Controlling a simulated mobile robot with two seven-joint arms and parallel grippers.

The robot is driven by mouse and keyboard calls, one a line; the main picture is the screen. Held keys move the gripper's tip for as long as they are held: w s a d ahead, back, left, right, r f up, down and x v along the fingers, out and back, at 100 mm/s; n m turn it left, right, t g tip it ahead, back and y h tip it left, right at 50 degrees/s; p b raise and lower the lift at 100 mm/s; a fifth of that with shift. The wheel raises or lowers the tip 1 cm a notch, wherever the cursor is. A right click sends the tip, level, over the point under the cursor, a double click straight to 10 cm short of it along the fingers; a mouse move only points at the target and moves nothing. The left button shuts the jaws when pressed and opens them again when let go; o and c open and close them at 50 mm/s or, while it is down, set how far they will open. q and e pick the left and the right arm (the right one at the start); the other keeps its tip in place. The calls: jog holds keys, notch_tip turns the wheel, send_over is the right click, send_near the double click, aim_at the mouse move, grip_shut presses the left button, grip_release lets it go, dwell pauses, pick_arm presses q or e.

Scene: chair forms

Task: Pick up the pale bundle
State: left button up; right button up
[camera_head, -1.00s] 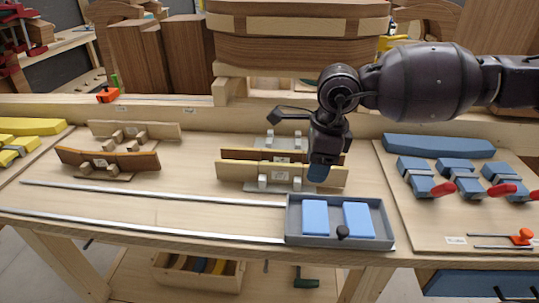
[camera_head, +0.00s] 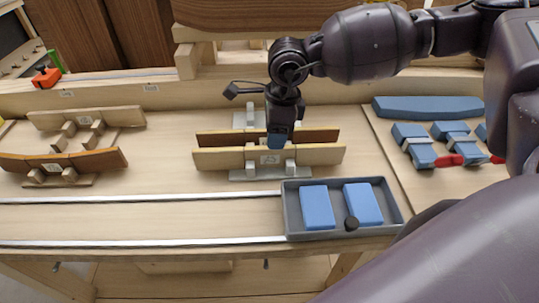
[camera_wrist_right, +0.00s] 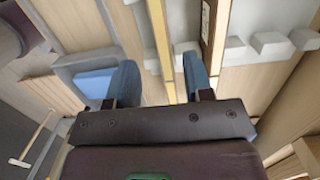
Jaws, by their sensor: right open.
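The pale bundle (camera_head: 222,159) is a long, light wooden strip with a small label, standing on edge in a grey holder at the middle of the bench. A dark brown strip (camera_head: 215,138) stands just behind it. My right gripper (camera_head: 277,143) points down over the pale bundle. In the right wrist view its two blue fingers (camera_wrist_right: 160,82) are apart, with the pale bundle (camera_wrist_right: 158,35) running between them and the dark strip (camera_wrist_right: 217,30) outside. Contact with either finger cannot be told. My left gripper is not in view.
A grey tray (camera_head: 291,211) with two blue blocks (camera_head: 317,207) and a dark knob stands close in front. Blue clamps (camera_head: 412,143) lie on a board at right. Another holder with curved strips (camera_head: 85,160) stands left. Metal rails (camera_head: 140,199) cross the front.

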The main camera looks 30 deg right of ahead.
aim_at(270, 157)
jog(key=shift+w+a+f, duration=0.1)
jog(key=shift+f, duration=0.45)
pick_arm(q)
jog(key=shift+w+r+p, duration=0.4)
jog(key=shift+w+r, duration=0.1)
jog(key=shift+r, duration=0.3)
pick_arm(e)
jog(key=shift+w+a+f, duration=0.15)
jog(key=shift+f, duration=0.9)
jog(key=shift+w+a+f, duration=0.15)
jog(key=shift+f, duration=0.85)
grip_shut()
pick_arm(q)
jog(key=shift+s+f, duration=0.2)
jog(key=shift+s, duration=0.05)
